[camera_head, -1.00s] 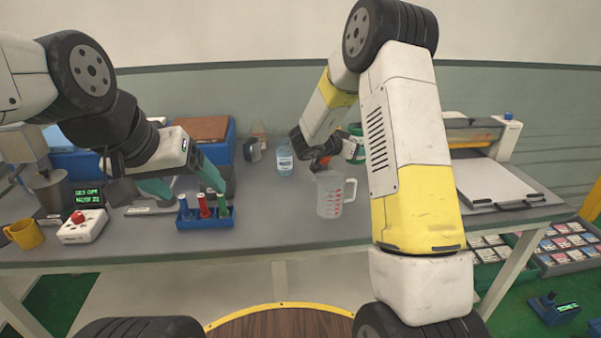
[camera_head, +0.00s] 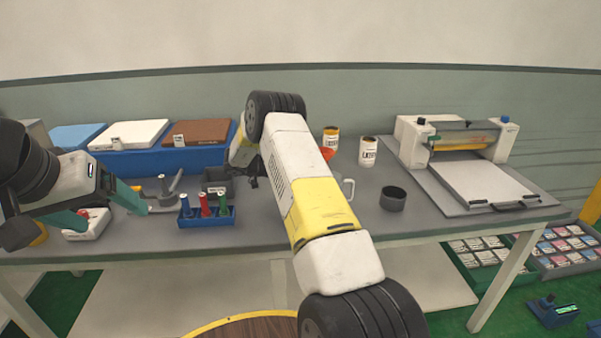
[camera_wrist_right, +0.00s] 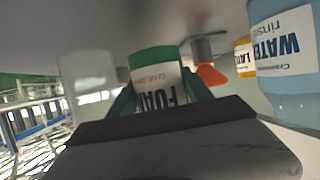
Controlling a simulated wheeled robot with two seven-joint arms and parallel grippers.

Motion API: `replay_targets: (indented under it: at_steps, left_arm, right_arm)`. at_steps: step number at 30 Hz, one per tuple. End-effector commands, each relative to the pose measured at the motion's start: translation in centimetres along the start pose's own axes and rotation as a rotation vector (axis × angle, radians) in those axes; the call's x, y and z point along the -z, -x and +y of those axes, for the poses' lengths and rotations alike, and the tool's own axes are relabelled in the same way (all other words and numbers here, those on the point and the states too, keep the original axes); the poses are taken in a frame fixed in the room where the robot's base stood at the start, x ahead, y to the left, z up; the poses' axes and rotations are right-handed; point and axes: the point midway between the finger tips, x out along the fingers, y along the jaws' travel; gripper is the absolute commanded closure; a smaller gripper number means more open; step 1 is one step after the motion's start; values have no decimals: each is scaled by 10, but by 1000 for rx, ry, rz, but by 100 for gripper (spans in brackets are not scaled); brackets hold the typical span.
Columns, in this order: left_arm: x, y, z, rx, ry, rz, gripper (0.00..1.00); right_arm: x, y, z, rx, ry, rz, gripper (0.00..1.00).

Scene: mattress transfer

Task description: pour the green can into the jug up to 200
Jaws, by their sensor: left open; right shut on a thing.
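My right gripper (camera_wrist_right: 160,92) is shut on the green can (camera_wrist_right: 155,62), which has a green band and a pale label with dark lettering. The can shows between the teal fingers in the right wrist view and is hidden in the head view. The clear jug (camera_wrist_right: 88,80) stands to the left of the can in the wrist view, apart from it. In the head view only its handle (camera_head: 348,187) shows clearly beside my right arm; its scale and level are hidden. My left gripper (camera_head: 116,214) is open and empty over the table's left part.
A water bottle (camera_wrist_right: 283,60) is close at the right in the wrist view. Two labelled cans (camera_head: 368,150) and a dark cup (camera_head: 393,199) stand right of my arm. A blue rack (camera_head: 190,219) with coloured pieces is near the left gripper. A press (camera_head: 490,180) fills the right end.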

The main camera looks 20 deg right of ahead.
Motion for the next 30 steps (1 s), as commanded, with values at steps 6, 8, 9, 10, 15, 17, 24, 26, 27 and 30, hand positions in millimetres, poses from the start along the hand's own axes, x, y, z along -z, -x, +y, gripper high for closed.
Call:
replay_targets:
  at_steps: [6,8,9,10,15,17,24,26,27,30]
  left_arm:
    - [0,0,0,0,0,0,20]
    - [0,0,0,0,0,0,20]
    - [0,0,0,0,0,0,20]
    - [0,0,0,0,0,0,20]
    - [0,0,0,0,0,0,20]
    - [0,0,0,0,0,0,20]
    - [0,0,0,0,0,0,20]
    - [0,0,0,0,0,0,20]
    - [0,0,0,0,0,0,20]
    - [0,0,0,0,0,0,20]
  right_arm:
    - [0,0,0,-4,-4,1,100]
    - [0,0,0,-4,-4,1,100]
    - [0,0,0,-3,-5,0,100]
    - [1,0,0,-2,-7,-1,100]
    - [3,0,1,13,-39,-13,100]
    - [4,0,2,20,-58,-19,100]
    - [9,1,6,62,-158,-55,100]
    - [10,1,7,73,-184,-64,100]
    - [11,1,8,81,-203,-71,100]
    - [14,2,10,98,-247,-87,100]
